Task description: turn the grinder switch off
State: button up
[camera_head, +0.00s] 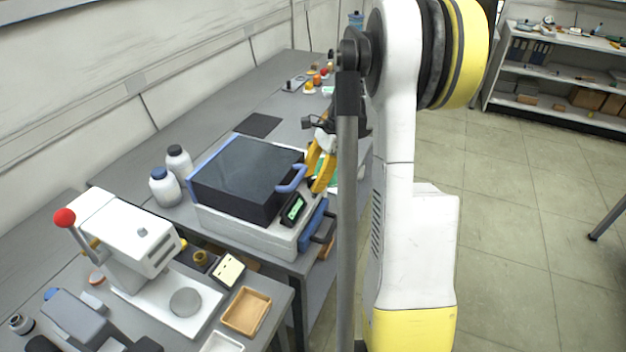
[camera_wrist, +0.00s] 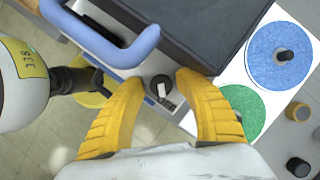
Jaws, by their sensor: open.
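In the wrist view, a small black rotary switch (camera_wrist: 161,86) with a white pointer mark sits on a light grey panel strip beside a dark-lidded machine. The white mark runs roughly up and down in the picture. My gripper (camera_wrist: 159,78) is open, with one yellow finger on each side of the switch and a gap on both sides. I cannot tell how far the fingertips are above the panel. In the head view my gripper (camera_head: 320,165) is beside the far right corner of the dark-lidded machine (camera_head: 245,175); the switch is hidden there.
A blue handle (camera_wrist: 135,50) projects close to my left finger. A blue disc (camera_wrist: 280,55) and a green disc (camera_wrist: 243,112) lie right of my right finger. White bottles (camera_head: 165,187) and a red-knobbed press (camera_head: 130,230) stand on the benches. The floor at right is open.

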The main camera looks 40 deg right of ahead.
aim_at(301, 168)
jog(key=shift+w+r, duration=0.1)
jog(key=v, duration=0.7)
jog(key=shift+d+r, duration=0.2)
jog(key=shift+r, duration=0.15)
jog(key=a+r+n, duration=0.1)
jog(key=a, duration=0.1)
jog(key=a+r+n, duration=0.1)
jog(key=a, duration=0.2)
jog(key=a+n+h, duration=0.1)
jog(key=a, duration=0.1)
jog(key=shift+w+a+r+n, duration=0.1)
jog(key=shift+a+r+n, duration=0.05)
jog(key=shift+r+n, duration=0.2)
jog(key=s+a+n+t+h, duration=0.1)
jog(key=s+a+n+t, duration=0.1)
jog(key=s+a+n, duration=0.3)
jog(key=s+a+n+t+h, duration=0.2)
jog(key=s+a+n, duration=0.4)
jog(key=a+n, duration=0.7)
jog(key=a+r+t, duration=0.1)
jog(key=a, duration=0.5)
jog(key=shift+a+n, duration=0.3)
jog(key=shift+n, duration=0.05)
jog(key=shift+s, duration=0.1)
